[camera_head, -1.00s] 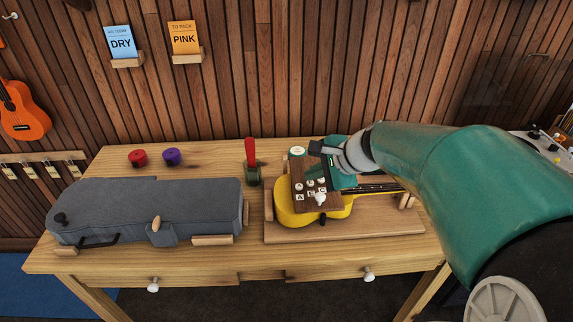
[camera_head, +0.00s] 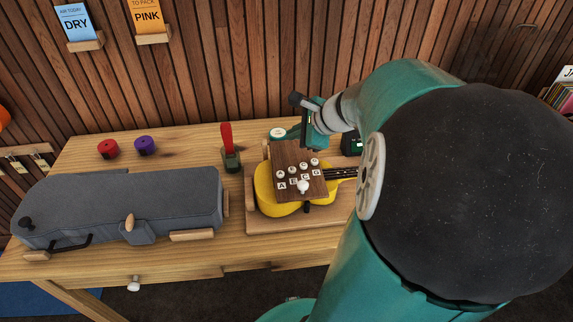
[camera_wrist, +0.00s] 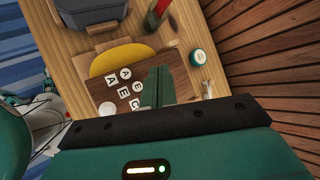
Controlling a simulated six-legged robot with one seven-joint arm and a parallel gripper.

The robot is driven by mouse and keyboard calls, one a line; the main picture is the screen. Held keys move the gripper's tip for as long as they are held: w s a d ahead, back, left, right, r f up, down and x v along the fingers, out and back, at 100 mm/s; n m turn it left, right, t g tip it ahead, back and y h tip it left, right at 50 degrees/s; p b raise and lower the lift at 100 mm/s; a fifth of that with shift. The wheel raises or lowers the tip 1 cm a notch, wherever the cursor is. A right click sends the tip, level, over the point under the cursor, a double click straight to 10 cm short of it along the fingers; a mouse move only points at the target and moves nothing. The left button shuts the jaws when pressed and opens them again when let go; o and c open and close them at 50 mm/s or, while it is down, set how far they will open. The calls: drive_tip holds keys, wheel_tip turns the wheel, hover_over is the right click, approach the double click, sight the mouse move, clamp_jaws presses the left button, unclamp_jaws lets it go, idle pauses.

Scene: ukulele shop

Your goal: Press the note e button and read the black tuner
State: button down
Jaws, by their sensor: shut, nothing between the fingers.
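A dark wooden board (camera_head: 318,188) lies on the yellow ukulele (camera_head: 264,193) and carries a row of round white buttons above letter labels A, E, C and G. The E button (camera_head: 292,169) is second from the left; it also shows in the wrist view (camera_wrist: 137,87). A larger white knob (camera_head: 303,187) sits below the labels. The black tuner (camera_head: 352,146), with a small green display, stands behind the ukulele neck, partly covered by my arm; its reading is illegible. My gripper (camera_head: 306,146) is shut and empty, above the board's back edge; its fingers (camera_wrist: 157,87) hide part of the button row.
A grey case (camera_head: 120,205) fills the left of the bench. A red-handled tool (camera_head: 228,150), a round white-topped tin (camera_head: 278,133), and red (camera_head: 107,148) and purple (camera_head: 145,145) discs stand along the back. A slatted wall rises behind the bench.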

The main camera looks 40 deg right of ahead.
sight(292, 170)
drive_tip(key=shift+s+f, duration=0.2)
drive_tip(key=shift+f, duration=4.25)
drive_tip(key=shift+f, duration=0.1)
drive_tip(key=shift+f, duration=0.3)
drive_tip(key=shift+f, duration=0.5)
drive_tip(key=shift+r, duration=0.95)
drive_tip(key=shift+r, duration=0.1)
